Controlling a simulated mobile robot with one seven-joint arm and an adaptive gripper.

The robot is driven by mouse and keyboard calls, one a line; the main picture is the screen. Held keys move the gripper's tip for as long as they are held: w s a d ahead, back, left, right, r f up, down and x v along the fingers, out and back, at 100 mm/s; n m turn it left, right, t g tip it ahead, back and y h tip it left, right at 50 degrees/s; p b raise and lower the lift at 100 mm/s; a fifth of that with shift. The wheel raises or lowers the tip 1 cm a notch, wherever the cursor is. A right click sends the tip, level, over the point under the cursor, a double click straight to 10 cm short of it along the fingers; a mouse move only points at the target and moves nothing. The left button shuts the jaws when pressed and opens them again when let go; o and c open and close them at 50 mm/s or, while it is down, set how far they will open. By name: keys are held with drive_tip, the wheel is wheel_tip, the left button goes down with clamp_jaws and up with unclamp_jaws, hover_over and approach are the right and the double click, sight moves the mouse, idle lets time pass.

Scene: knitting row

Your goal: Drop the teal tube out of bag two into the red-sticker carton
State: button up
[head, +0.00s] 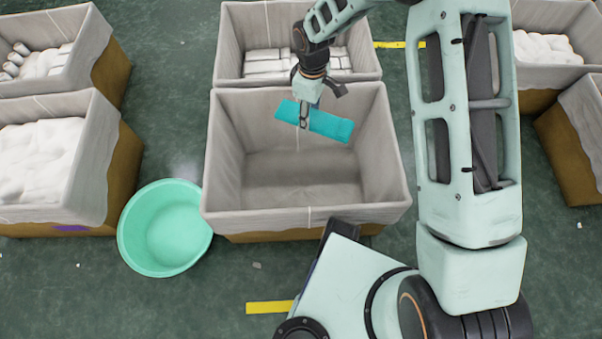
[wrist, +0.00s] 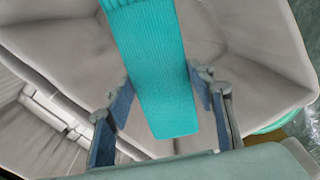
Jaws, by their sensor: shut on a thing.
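The teal tube (head: 332,126) is a flat, ribbed knitted piece. My gripper (head: 303,116) is shut on it and holds it tilted over the open middle carton (head: 230,222). In the wrist view the teal tube (wrist: 155,65) runs between the two blue-padded fingers (wrist: 165,108). The middle carton has a grey liner bag and its visible floor looks empty. I see no red sticker on any carton, and no label tells which bag is bag two.
Behind it stands a lined carton (head: 231,45) with white folded pieces. More filled cartons stand at left (head: 117,165) and right (head: 570,150); the near left one has a purple sticker (head: 70,228). A mint basin (head: 165,228) sits on the floor beside the middle carton.

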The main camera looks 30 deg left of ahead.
wheel_tip(320, 180, down, 6)
drive_tip(key=b, duration=0.3)
drive_tip(key=shift+r, duration=0.25)
drive_tip(key=o, duration=0.9)
drive_tip(key=shift+o, duration=0.2)
wheel_tip(320, 180, up, 12)
drive_tip(key=shift+r, duration=0.1)
